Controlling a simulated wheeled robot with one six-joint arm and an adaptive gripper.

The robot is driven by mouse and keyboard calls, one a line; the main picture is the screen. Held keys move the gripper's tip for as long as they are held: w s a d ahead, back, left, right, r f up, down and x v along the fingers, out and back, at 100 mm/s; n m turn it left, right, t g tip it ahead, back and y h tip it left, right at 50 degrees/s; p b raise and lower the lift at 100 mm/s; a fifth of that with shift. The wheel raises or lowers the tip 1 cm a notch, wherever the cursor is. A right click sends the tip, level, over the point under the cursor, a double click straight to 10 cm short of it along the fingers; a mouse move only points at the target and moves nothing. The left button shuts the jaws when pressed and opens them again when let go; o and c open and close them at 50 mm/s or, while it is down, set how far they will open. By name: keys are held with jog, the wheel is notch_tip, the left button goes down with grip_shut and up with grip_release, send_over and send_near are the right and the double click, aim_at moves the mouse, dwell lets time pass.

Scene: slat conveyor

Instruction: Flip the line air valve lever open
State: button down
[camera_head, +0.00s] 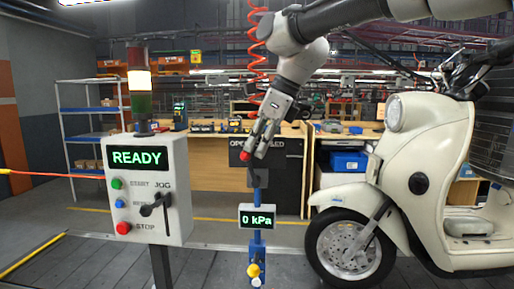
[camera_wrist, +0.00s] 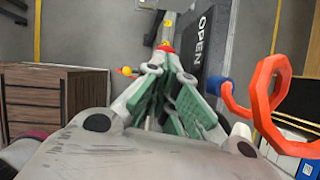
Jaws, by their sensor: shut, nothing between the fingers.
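The air line post (camera_head: 256,198) stands upright in the middle of the head view, with a display reading 0 kPa (camera_head: 258,217). A dark placard (camera_head: 277,160) behind my gripper reads OPEN and, partly covered, CLOSED. Its word OPEN also shows in the wrist view (camera_wrist: 201,36). A red ball knob (camera_head: 245,155), apparently the lever's end, is at my fingertips; it also shows in the wrist view (camera_wrist: 166,46). My gripper (camera_head: 255,146) points down, shut and empty, close beside the knob. I cannot tell whether they touch. The lever's shaft is mostly hidden.
A control box (camera_head: 144,205) reading READY stands at left. A cream scooter (camera_head: 424,160) stands close at right. A red coiled hose (camera_head: 258,45) hangs behind my arm; an orange-red loop (camera_wrist: 262,95) is right of my fingers. A yellow knob (camera_head: 254,270) sits low on the post.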

jog(key=shift+a+f, duration=0.1)
jog(key=shift+a, duration=1.15)
dwell(0.4)
